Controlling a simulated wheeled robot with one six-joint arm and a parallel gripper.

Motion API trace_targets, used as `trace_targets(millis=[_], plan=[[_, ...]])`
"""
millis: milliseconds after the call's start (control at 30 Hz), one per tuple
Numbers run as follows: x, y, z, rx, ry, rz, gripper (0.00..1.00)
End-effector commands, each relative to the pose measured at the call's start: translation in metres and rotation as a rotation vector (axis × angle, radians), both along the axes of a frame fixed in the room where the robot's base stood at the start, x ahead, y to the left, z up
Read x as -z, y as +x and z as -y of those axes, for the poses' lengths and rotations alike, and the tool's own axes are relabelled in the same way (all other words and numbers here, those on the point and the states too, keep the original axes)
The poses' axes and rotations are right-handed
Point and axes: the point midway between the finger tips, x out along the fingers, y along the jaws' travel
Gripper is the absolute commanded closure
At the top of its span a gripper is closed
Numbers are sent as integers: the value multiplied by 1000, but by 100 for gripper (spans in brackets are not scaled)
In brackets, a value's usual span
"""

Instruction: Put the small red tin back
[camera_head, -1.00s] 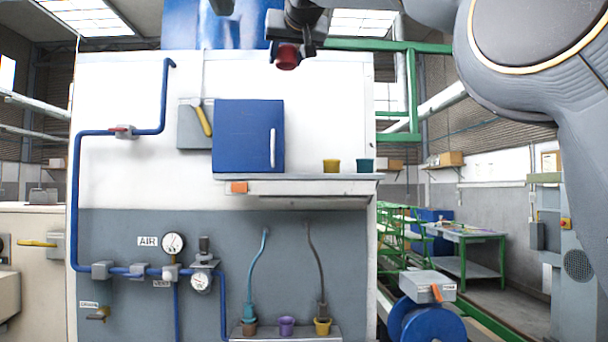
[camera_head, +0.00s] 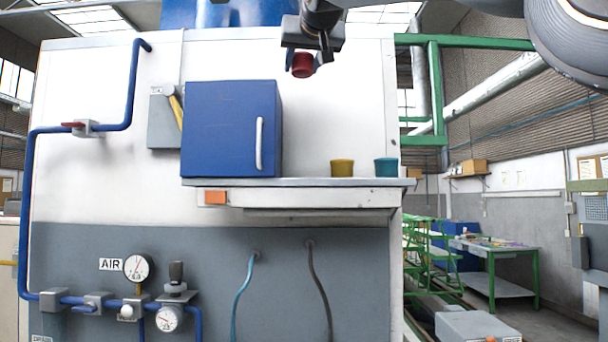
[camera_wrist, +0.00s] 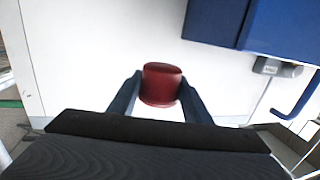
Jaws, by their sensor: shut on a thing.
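The small red tin (camera_head: 302,65) is held by my gripper (camera_head: 302,62) high in front of the white wall panel, above the shelf and apart from it. In the wrist view the red tin (camera_wrist: 161,84) sits between the two dark fingers of my gripper (camera_wrist: 160,92), which are shut on it. The shelf (camera_head: 290,183) carries a yellow tin (camera_head: 342,168) and a teal tin (camera_head: 386,167) at its right part. A blue cabinet (camera_head: 230,130) with a white handle stands at its left part, its door shut.
Between the blue cabinet and the yellow tin, the shelf top is bare. A grey box with a yellow lever (camera_head: 176,112) and blue pipes (camera_head: 30,200) are on the wall. A green frame (camera_head: 437,90) stands to the right.

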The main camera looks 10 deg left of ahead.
Motion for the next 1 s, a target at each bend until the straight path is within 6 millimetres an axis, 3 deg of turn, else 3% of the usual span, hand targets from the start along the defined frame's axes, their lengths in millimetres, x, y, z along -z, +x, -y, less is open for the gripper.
trace_targets(millis=[367,800,1000], plan=[[77,1,3,5,-3,-2,79],[185,2,2,2,-5,0,79],[212,2,2,2,-2,1,79]])
